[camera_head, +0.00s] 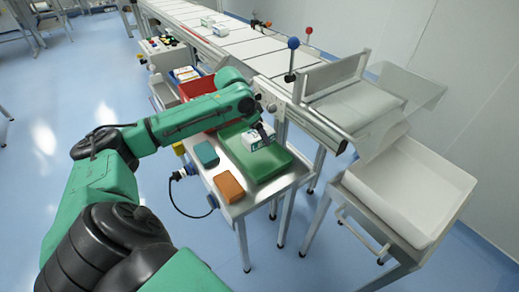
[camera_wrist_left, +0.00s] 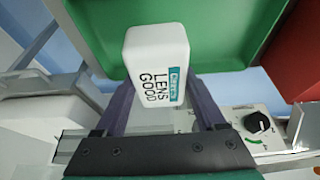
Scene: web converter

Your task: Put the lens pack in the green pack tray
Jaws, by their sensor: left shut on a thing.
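The lens pack (camera_head: 257,139) is a small white box with a teal label. In the left wrist view the lens pack (camera_wrist_left: 157,65) shows the words "LENS GOOD". My left gripper (camera_head: 264,131) is shut on it, with one dark finger on each side. The green pack tray (camera_head: 268,174) lies on a small steel table, and the pack is over it in the head view. The green tray (camera_wrist_left: 225,35) also fills the upper middle of the left wrist view. I cannot tell whether the pack touches the tray floor. My right gripper is in neither view.
A teal block (camera_head: 206,154) and an orange block (camera_head: 229,187) lie left of the green tray. A red tray (camera_head: 197,87) is behind it. A conveyor (camera_head: 250,48) runs along the back. A white bin (camera_head: 405,190) stands at the right.

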